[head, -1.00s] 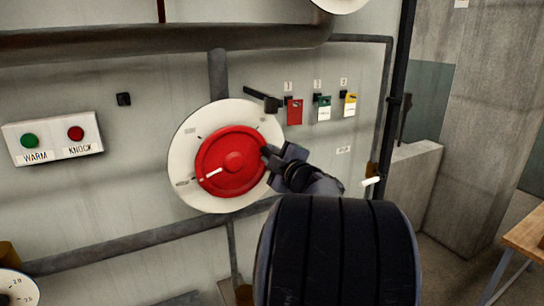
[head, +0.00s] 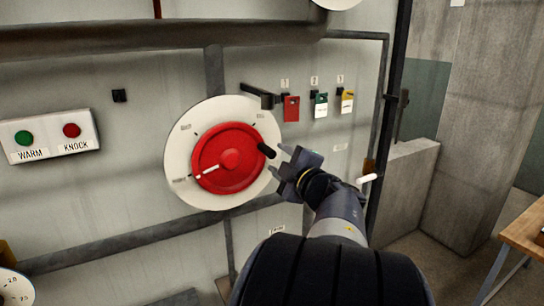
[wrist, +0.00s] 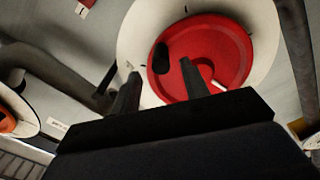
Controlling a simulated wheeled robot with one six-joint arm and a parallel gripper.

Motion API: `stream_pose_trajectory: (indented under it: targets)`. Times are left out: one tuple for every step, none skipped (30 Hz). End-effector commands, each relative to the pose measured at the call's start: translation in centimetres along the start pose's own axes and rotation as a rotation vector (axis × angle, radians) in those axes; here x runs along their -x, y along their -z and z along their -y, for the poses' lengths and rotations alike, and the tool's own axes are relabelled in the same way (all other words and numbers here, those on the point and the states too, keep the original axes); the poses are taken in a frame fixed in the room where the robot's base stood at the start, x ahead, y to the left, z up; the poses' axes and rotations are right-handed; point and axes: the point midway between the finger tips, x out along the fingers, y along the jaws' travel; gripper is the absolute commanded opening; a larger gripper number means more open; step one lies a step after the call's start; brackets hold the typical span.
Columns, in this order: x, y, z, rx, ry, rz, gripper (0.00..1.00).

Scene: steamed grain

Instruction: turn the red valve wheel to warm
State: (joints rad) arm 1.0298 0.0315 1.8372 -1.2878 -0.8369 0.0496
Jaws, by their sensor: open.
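The red valve wheel (head: 222,170) sits on a white round dial plate (head: 192,140) on the grey wall. Its white mark points lower left, toward a small label too small to read. A black knob (head: 266,151) sticks out at the wheel's right edge. My gripper (head: 283,162) is open and empty, just right of the knob and apart from it. In the wrist view the red wheel (wrist: 215,48) lies ahead, and the black knob (wrist: 160,58) shows beyond the gap between my open fingers (wrist: 158,80).
A button box (head: 48,138) with green WARM and red KNOCK buttons is on the left. Red (head: 291,108), green (head: 321,106) and yellow-topped (head: 347,102) tags hang at upper right, beside a black lever (head: 259,95). Pipes run above and below the dial.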

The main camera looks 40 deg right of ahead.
Motion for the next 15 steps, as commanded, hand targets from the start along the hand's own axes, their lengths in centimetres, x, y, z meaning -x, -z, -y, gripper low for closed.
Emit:
stream_pose_trajectory:
  targets:
    - [1.1, -0.1, 0.0, 0.002, -0.004, 0.004, 0.43]
    - [1.6, -0.1, 0.0, 0.001, -0.004, 0.004, 0.43]
    - [2.3, -0.1, 0.0, 0.002, -0.003, 0.004, 0.43]
    - [2.7, -0.1, 0.0, 0.002, -0.003, 0.003, 0.43]
    - [3.0, -0.1, 0.0, 0.001, -0.003, 0.003, 0.43]
    - [3.4, -0.1, 0.0, 0.0, -0.003, 0.002, 0.43]
    - [3.7, -0.1, 0.0, 0.001, -0.002, 0.001, 0.43]
    - [4.0, -0.1, 0.0, 0.001, -0.002, 0.002, 0.43]
    - [4.2, -0.1, 0.0, 0.001, -0.002, 0.002, 0.43]
    - [4.4, 0.0, 0.0, 0.001, -0.001, 0.001, 0.43]
    - [4.5, 0.0, 0.0, 0.0, -0.001, 0.0, 0.43]
    - [4.6, 0.0, 0.0, 0.0, 0.0, 0.0, 0.43]
    - [4.6, 0.0, 0.0, -0.001, 0.0, 0.0, 0.43]
    - [4.7, 0.0, 0.0, -0.001, 0.0, -0.001, 0.43]
    - [4.7, 0.0, 0.0, -0.001, 0.0, -0.001, 0.43]
